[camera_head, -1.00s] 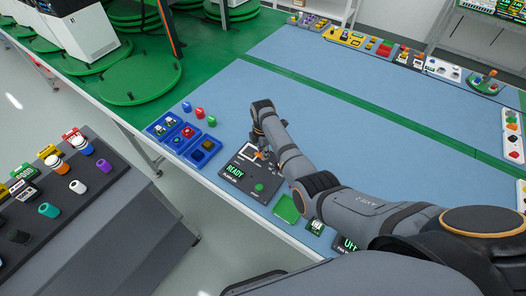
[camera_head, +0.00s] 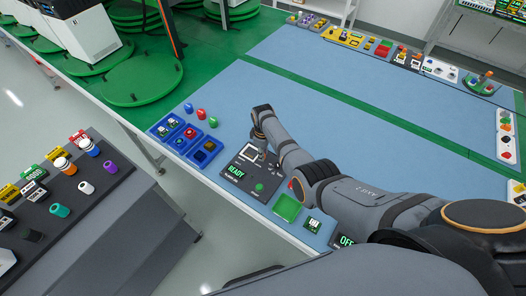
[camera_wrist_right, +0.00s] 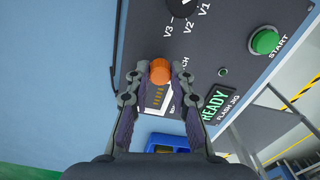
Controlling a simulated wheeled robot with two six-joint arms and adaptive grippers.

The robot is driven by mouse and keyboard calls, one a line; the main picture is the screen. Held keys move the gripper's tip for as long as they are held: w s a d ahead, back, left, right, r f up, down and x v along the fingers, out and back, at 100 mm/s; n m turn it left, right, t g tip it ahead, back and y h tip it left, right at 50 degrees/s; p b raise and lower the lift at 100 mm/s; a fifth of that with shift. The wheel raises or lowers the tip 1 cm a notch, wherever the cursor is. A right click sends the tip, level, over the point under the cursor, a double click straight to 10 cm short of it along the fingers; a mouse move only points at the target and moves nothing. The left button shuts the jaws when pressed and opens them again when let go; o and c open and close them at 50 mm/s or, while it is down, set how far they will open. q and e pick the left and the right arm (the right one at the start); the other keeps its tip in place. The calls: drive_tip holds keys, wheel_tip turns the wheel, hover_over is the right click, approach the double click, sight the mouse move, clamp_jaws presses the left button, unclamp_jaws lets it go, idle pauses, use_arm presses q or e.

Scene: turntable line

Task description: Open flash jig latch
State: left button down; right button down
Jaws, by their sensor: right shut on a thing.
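The flash jig (camera_head: 248,181) is a dark panel with a green READY display, on the near edge of the blue table. In the right wrist view its dark face (camera_wrist_right: 222,42) shows a green START button (camera_wrist_right: 264,41) and a dial marked V1 to V3. An orange latch knob (camera_wrist_right: 159,71) stands beside a small white-framed window. My right gripper (camera_wrist_right: 160,74) is shut on this knob, one fingertip on each side. In the head view my right gripper (camera_head: 262,146) is over the jig's far side, where the arm partly hides the knob. My left gripper is not in view.
Blue bins (camera_head: 185,136) with small parts stand left of the jig, with red and blue pieces behind them. A green pad (camera_head: 287,207) lies in front of it. A grey console (camera_head: 100,215) with coloured knobs is at the left. The blue table beyond is mostly clear.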

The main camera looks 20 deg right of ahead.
drive_tip(key=m, duration=0.4)
drive_tip(key=shift+p, duration=0.4)
drive_tip(key=shift+m, duration=2.2)
drive_tip(key=c, duration=1.2)
unclamp_jaws()
drive_tip(key=shift+o, duration=0.2)
drive_tip(key=shift+r, duration=0.1)
wheel_tip(320, 180, up, 12)
